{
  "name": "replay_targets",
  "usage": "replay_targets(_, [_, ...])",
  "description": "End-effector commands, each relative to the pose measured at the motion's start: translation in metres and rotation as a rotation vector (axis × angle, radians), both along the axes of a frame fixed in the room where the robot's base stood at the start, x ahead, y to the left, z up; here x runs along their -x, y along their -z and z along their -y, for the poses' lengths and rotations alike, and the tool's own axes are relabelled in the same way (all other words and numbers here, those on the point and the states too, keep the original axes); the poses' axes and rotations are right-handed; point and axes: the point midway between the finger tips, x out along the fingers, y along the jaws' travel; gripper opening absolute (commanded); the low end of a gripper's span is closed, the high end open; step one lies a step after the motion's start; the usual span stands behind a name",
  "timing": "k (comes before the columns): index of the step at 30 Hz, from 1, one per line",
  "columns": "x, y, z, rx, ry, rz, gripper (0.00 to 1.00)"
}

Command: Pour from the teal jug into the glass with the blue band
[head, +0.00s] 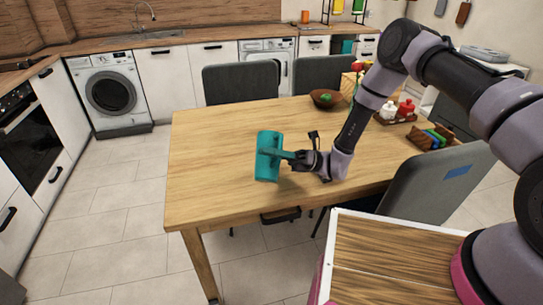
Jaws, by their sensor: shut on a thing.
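The teal jug (267,168) is near the front middle of the wooden table (215,190) in the head view. My gripper (291,157) is shut on the jug from its right side, and the arm reaches in from the right. The jug looks close to upright, and a shadow on the tabletop beside it suggests it is held a little above the wood. Its contents cannot be seen. I cannot make out a glass with a blue band in this view; the jug or my arm may hide it.
A brown bowl (318,99) with a green item stands at the table's back. A tray with red-topped bottles (406,108) and a rack of coloured items (433,138) are at the right. Grey chairs (235,83) stand around the table. The table's left part is clear.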

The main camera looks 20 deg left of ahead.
Motion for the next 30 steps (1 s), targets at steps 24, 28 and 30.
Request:
replay_targets(24, [-0.0021, -0.0023, -0.0006, -0.004, -0.008, -0.051, 0.00])
replay_targets(28, [-0.0025, -0.0028, -0.0007, -0.003, -0.009, -0.060, 0.00])
replay_targets(30, [-0.0027, -0.0029, -0.0006, -0.004, -0.011, -0.064, 0.00])
